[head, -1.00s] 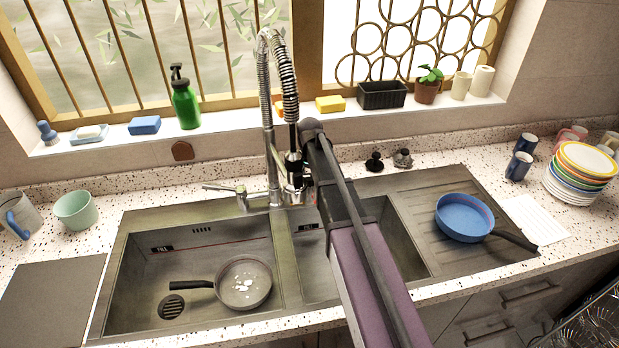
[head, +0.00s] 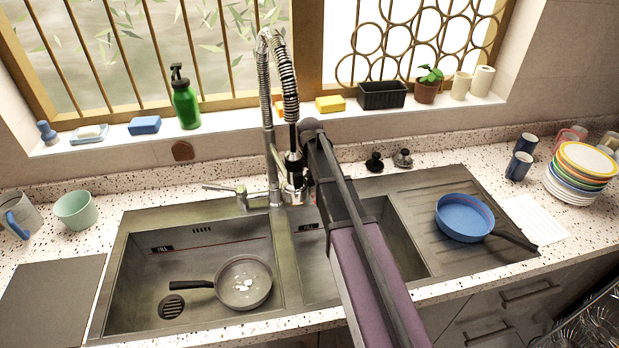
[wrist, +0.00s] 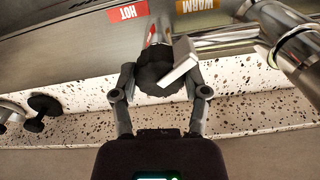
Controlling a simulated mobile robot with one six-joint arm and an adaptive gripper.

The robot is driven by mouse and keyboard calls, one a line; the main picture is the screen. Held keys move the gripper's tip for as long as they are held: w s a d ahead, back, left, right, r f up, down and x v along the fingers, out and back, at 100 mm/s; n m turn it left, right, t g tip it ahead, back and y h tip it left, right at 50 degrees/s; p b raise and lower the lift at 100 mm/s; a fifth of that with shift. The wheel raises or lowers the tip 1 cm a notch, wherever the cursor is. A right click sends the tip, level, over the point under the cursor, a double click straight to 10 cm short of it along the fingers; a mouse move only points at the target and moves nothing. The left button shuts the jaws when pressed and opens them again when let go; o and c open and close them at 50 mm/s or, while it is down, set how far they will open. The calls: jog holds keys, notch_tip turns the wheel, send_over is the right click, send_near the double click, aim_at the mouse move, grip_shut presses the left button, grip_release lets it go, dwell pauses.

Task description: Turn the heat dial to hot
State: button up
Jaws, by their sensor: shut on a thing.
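In the wrist view, a dark round dial (wrist: 154,68) with a pale grey bar across it sits between the fingers of my gripper (wrist: 159,82). The fingers are shut on the dial from both sides. The dial's far side carries a reddish mark. A red HOT label (wrist: 128,12) is just above and left of the dial, and an orange WARM label (wrist: 197,5) is above and right; both appear upside down. In the head view, my arm and the tap hide the dial and my fingertips.
A chrome tap (head: 272,150) stands close beside my gripper, its pipe (wrist: 295,45) at right in the wrist view. The double sink holds a frying pan (head: 244,283). Two small knobs (head: 375,162) (head: 403,158) stand behind the sink. A blue pan (head: 462,216) rests on the drainer.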

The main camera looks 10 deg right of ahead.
jog(key=n, duration=0.5)
jog(key=shift+n, duration=0.3)
jog(key=n, duration=0.5)
jog(key=shift+s, duration=0.1)
jog(key=o, duration=1.1)
jog(key=shift+o, duration=0.2)
